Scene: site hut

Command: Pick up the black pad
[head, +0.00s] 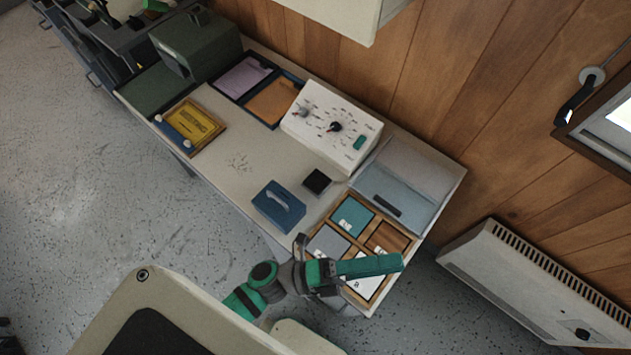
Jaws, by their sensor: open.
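The black pad (317,182) is a small dark square lying flat on the light worktop. It sits between the blue block with a handle (279,206) and the white control box (332,128). My green and black arm reaches over the worktop's front right part. My gripper (303,252) seems to be the dark part at the arm's middle, below the pad in the picture and apart from it. Its fingers are hard to make out against the arm. I see nothing held in it.
A wooden sectioned tray (334,220) lies partly under my arm. A grey-blue case (408,181) with a black handle stands right of the pad. Two dark-rimmed trays (269,79) and a yellow framed panel (191,126) lie further left. The worktop (238,160) is clear left of the blue block.

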